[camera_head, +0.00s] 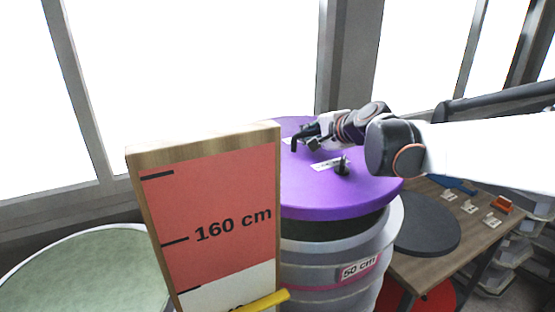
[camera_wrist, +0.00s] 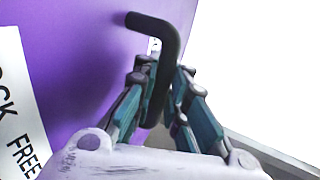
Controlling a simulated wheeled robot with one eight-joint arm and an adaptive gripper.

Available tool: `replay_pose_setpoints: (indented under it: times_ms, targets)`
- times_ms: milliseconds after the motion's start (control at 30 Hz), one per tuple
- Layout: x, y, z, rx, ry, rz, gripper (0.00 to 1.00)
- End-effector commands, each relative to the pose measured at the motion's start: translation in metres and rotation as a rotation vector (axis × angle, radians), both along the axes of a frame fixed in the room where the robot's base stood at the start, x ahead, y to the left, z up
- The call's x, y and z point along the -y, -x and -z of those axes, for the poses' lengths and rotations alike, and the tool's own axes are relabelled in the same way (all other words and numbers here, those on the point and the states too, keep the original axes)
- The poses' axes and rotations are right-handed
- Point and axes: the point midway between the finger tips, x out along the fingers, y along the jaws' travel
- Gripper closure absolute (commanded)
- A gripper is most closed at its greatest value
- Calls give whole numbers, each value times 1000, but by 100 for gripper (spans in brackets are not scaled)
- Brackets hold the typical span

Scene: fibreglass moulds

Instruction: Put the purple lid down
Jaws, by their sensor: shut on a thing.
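The purple lid (camera_head: 330,192) is a wide round disc at the middle of the head view, over a grey ringed tub (camera_head: 330,268) labelled "50 cm". A dark band shows between the lid's edge and the tub's rim, so the lid looks raised there. My gripper (camera_head: 303,139) is at the lid's far side, shut on a black bent handle of the lid. In the wrist view this handle (camera_wrist: 165,40) passes between my fingers (camera_wrist: 158,110), with the purple surface (camera_wrist: 85,50) on the left. A second black handle (camera_head: 342,167) stands nearer on the lid. The far rim is hidden.
A wooden board with a red "160 cm" scale (camera_head: 215,205) stands in front, hiding the tub's left side. A green round top (camera_head: 85,270) is at left. At right, a wooden table (camera_head: 470,240) bears a dark grey disc (camera_head: 425,225) and small parts. Windows stand behind.

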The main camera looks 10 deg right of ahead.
Motion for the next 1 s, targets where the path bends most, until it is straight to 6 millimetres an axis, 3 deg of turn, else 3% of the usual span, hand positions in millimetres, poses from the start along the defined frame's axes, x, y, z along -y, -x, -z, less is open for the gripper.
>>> replay_pose_setpoints:
  times_ms: [300,567,800,1000]
  targets:
    - [0,-1,60,1,-1,0,100]
    - [0,-1,78,1,0,0,100]
    - [0,-1,106,1,-1,0,100]
    - [0,0,110,1,-1,0,100]
